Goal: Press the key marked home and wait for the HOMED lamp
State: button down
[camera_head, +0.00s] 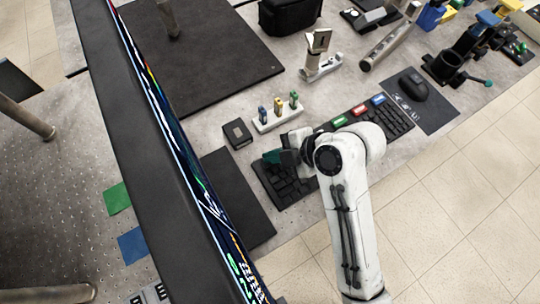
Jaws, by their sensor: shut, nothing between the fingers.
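A black keyboard (397,122) lies diagonally on the grey table, partly hidden under my white arm. Green (338,121), red (358,110) and blue (378,99) labelled blocks sit along its far edge; their lettering is too small to read. I cannot pick out the key marked home or a HOMED lamp. My gripper (272,157) is shut and empty, over or beside the left part of the keyboard. I cannot tell whether it touches a key.
A monitor (125,130) stands edge-on at the left. A small rack (277,117) with coloured pieces and a black box (237,133) are behind the keyboard. A mouse (413,84) lies on a dark mat at the right. Open floor is at the lower right.

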jog(key=shift+r+p, duration=0.55)
jog(key=shift+r, duration=0.25)
notch_tip(320, 180, up, 5)
jog(key=p, duration=0.4)
dwell(0.7)
jog(key=d+f+m, duration=0.1)
jog(key=d, duration=0.1)
jog(key=s+d+f+m+h, duration=0.1)
jog(key=d+m, duration=0.1)
jog(key=d, duration=0.1)
jog(key=s+d+f+m+h, duration=0.1)
jog(key=d+f+m, duration=0.1)
jog(key=shift+s+d, duration=0.2)
jog(key=shift+d, duration=0.1)
jog(key=s+d+f+m+h, duration=0.1)
jog(key=d+m, duration=0.1)
jog(key=s+d+m, duration=0.1)
jog(key=d+m, duration=0.1)
jog(key=d, duration=0.1)
jog(key=s+d+f+m+h, duration=0.1)
jog(key=s+d+m, duration=0.1)
jog(key=shift+d+f+t+h, duration=0.2)
jog(key=shift+f+t+h, duration=0.1)
jog(key=s+d+f+m+g+h, duration=0.1)
jog(key=s+d+m+h, duration=0.3)
jog(key=s+d+m, duration=0.9)
jog(key=shift+s+f+m+g+h, duration=0.2)
jog(key=shift+f+m+g+h, duration=0.1)
jog(key=shift+f+m+g, duration=0.15)
